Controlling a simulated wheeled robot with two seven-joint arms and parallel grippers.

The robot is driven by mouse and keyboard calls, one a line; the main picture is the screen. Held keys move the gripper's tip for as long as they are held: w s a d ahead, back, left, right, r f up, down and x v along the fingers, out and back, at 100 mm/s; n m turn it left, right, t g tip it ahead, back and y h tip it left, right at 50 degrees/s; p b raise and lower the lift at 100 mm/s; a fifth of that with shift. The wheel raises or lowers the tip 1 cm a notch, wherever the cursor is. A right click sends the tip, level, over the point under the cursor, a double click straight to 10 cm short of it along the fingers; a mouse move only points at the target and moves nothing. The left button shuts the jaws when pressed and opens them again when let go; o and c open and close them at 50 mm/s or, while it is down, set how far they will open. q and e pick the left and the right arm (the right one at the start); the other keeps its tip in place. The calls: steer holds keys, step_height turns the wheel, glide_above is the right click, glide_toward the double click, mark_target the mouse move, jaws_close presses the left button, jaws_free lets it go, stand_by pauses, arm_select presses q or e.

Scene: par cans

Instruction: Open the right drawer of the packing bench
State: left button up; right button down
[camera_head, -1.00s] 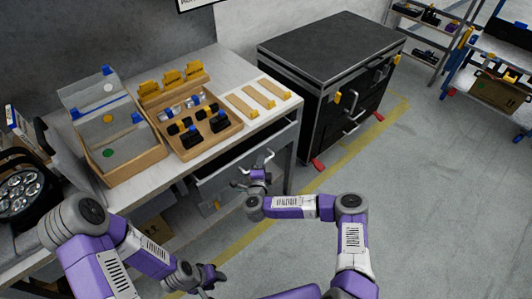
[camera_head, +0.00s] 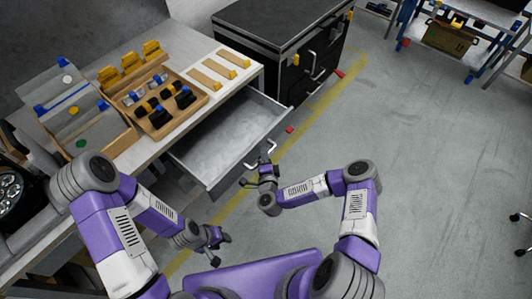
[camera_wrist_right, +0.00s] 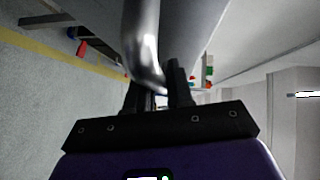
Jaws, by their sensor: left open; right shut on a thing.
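The right drawer (camera_head: 205,165) of the packing bench (camera_head: 190,42) is pulled well out, its pale interior bare. My right gripper (camera_head: 260,165) is at the drawer's front, shut on the metal drawer handle (camera_head: 271,148). In the right wrist view the curved handle (camera_wrist_right: 143,45) runs down between the dark fingers (camera_wrist_right: 160,90) of this gripper; the fingers partly hide its lower end. My left gripper (camera_head: 217,241) is open and empty, low in front of the bench, clear of the drawer.
On the bench stand a wooden tray (camera_head: 203,101) of small parts, a box with grey dividers (camera_head: 65,100) and wooden strips with yellow ends (camera_head: 218,68). A black cabinet (camera_head: 280,25) stands behind the bench's right end.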

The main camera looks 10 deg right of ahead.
steer(key=c, duration=1.1)
jaws_free()
steer(key=s+r+p, duration=0.1)
steer(key=s, duration=0.6)
steer(key=shift+s+a+p, duration=0.3)
steer(key=shift+a, duration=0.15)
